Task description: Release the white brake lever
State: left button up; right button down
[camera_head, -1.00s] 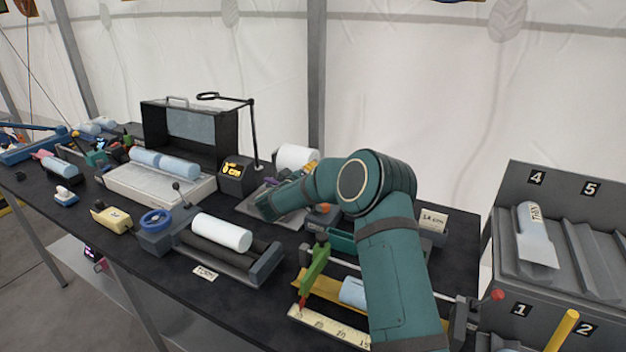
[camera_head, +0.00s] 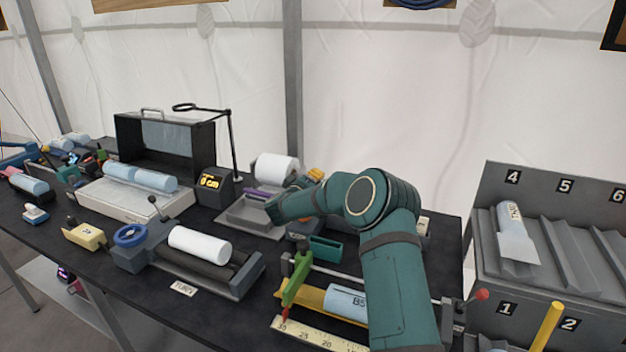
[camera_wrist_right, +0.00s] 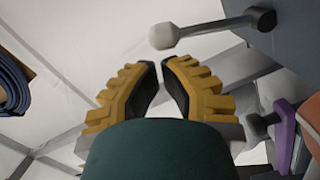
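The white brake lever shows in the right wrist view as a pale rounded knob (camera_wrist_right: 163,36) on a grey metal arm, pivoting from a dark housing (camera_wrist_right: 290,35). My right gripper (camera_wrist_right: 160,68) points toward it, with its yellow fingers and black pads a small gap apart and nothing between them. The knob lies just beyond the fingertips, and I see no clear contact. In the head view, my right gripper (camera_head: 312,177) is mostly hidden by my forearm, beside the white roll (camera_head: 277,168). I cannot make out the lever there. My left gripper is out of view.
A roller unit with a blue handwheel (camera_head: 130,235) stands left of my forearm. A green clamp (camera_head: 298,275) and yellow ruler (camera_head: 310,335) lie in front. A numbered grey rack (camera_head: 515,280) stands right. A lamp (camera_head: 228,140) rises behind.

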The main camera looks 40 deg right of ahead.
jog(key=shift+s+d+p, duration=0.35)
jog(key=shift+s+p, duration=0.25)
jog(key=shift+p, duration=0.55)
jog(key=shift+s+d+f+m, duration=0.1)
jog(key=shift+s+d+m, duration=0.05)
jog(key=shift+s+m, duration=0.25)
jog(key=shift+f, duration=0.15)
jog(key=shift+d, duration=0.1)
